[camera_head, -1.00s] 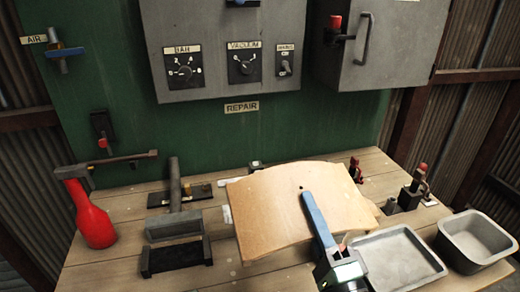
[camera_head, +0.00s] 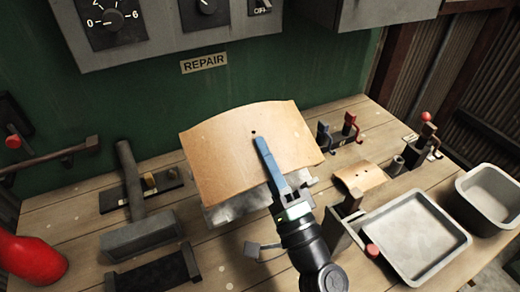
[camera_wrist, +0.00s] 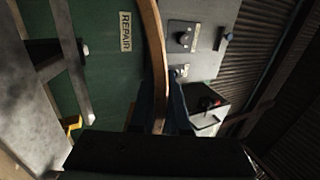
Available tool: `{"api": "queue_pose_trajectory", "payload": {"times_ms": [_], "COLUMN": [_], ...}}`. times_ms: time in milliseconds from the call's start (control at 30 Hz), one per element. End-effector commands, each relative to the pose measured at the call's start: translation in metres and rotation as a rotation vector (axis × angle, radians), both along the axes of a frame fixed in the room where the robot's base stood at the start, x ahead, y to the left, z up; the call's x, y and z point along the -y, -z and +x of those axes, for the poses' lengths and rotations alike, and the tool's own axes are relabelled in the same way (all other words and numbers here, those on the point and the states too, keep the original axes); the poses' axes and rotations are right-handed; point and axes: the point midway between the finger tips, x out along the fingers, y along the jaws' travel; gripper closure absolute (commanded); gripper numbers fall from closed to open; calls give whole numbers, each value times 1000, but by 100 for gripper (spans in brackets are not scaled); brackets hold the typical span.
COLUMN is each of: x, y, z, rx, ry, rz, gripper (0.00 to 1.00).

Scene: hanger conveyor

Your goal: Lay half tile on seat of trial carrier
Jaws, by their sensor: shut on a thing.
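The half tile (camera_head: 225,155) is a wide, tan, gently curved plate with a small dark hole, held tilted above the bench in the head view. My gripper (camera_head: 267,160) is shut on its front edge. One blue finger lies on the upper face; the other is hidden beneath. The wrist view shows the tile edge-on (camera_wrist: 155,45) between the blue fingers. A grey metal piece (camera_head: 232,210) shows partly below the tile. I cannot tell which fixture is the trial carrier; the tile hides part of the bench.
A smaller tan curved piece (camera_head: 362,177) rests right of my gripper. Clamps with red and blue handles (camera_head: 350,130) stand behind it. A shallow tray (camera_head: 415,240) and deeper bin (camera_head: 490,195) are at right.

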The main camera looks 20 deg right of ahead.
Motion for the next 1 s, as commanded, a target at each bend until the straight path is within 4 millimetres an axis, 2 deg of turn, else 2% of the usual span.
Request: {"api": "queue_pose_trajectory", "payload": {"times_ms": [167,700,1000], "x": [0,-1,-1], "y": [8,52,57], "z": [4,19,19], "rx": [6,6,6], "ry": [-1,-2,-1], "rz": [-2,-3,-2], "gripper": [100,100,100]}}
